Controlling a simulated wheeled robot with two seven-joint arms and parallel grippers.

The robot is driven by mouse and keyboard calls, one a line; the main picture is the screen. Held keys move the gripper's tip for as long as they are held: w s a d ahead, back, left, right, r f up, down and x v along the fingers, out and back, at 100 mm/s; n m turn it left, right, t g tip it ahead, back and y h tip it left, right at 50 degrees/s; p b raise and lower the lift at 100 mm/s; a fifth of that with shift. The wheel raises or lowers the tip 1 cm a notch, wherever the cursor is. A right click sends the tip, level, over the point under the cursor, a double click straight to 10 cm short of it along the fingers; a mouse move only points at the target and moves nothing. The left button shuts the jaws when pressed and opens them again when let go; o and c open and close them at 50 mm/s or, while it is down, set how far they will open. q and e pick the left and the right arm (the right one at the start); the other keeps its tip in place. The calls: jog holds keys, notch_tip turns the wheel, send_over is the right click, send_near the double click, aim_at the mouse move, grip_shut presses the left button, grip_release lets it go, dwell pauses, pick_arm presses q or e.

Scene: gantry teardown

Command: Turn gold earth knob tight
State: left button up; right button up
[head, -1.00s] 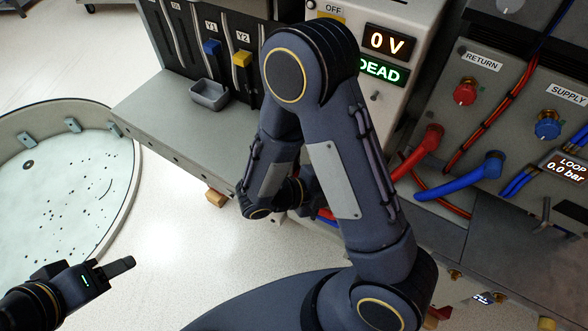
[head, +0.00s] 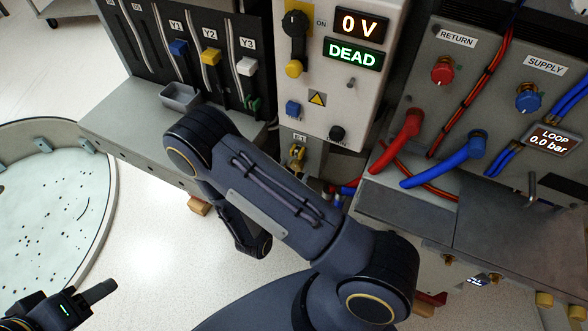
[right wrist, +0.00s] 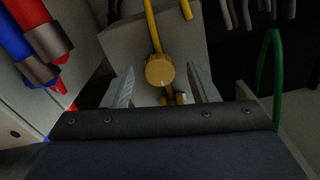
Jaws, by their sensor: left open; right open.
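The gold earth knob (right wrist: 160,71) shows in the right wrist view as a round gold disc at the end of a yellow cable, with a small pale mark near its lower edge. In the head view gold parts (head: 297,155) show under the E1 label. My right gripper (right wrist: 162,88) is open, with one finger on each side below the knob; I cannot tell whether they touch it. In the head view my right arm hides this gripper. My left gripper (head: 98,292) is at the lower left, away from the panels, and holds nothing visible.
The white panel (head: 338,100) reads 0 V and DEAD. Red hose (head: 408,135) and blue hose (head: 470,148) stand to its right. A small grey tray (head: 180,97) sits on the ledge at left. In the right wrist view a green cable (right wrist: 268,75) hangs at right.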

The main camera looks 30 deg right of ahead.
jog(key=shift+w+d, duration=0.3)
jog(key=shift+d, duration=0.2)
jog(key=shift+c, duration=0.2)
jog(key=c, duration=0.9)
jog(key=shift+c, duration=0.2)
jog(key=shift+m, duration=0.3)
